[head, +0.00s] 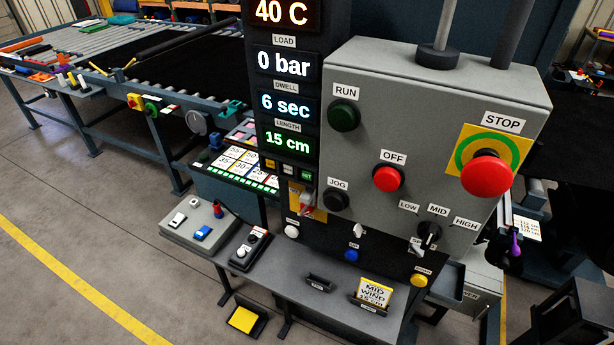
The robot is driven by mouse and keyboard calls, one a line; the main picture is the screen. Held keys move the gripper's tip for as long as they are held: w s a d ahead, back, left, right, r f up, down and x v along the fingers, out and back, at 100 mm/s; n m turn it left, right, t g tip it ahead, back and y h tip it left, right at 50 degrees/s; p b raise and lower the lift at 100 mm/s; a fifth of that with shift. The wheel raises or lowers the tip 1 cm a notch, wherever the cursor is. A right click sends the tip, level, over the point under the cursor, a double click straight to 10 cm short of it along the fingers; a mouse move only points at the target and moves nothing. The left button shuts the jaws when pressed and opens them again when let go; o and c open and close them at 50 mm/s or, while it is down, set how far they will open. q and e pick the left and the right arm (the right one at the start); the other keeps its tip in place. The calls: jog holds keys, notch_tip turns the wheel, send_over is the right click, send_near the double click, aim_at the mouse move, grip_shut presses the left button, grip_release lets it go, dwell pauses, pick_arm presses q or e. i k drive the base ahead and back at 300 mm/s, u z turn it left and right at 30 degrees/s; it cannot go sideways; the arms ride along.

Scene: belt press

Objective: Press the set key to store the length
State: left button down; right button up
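The length display (289,140) on the dark panel reads 15 cm in green. A row of small keys sits just below it: a yellowish-marked key (271,165), a second small key (288,170) and a green-marked key (306,176) at the right end. The green-marked one looks like the set key, but its lettering is too small to read surely. Neither of my grippers shows in the head view, and nothing touches the keys.
The grey control box (440,120) with run, off, jog and stop (487,173) buttons juts out right of the keys. A red-and-grey switch (307,202) sits below them. A shelf (330,285) holds a yellow card (374,291). Open floor lies at the left.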

aim_at(308, 175)
jog(key=z, duration=2.25)
jog(key=k, duration=1.2)
jog(key=u, duration=1.8)
jog(key=i, duration=0.5)
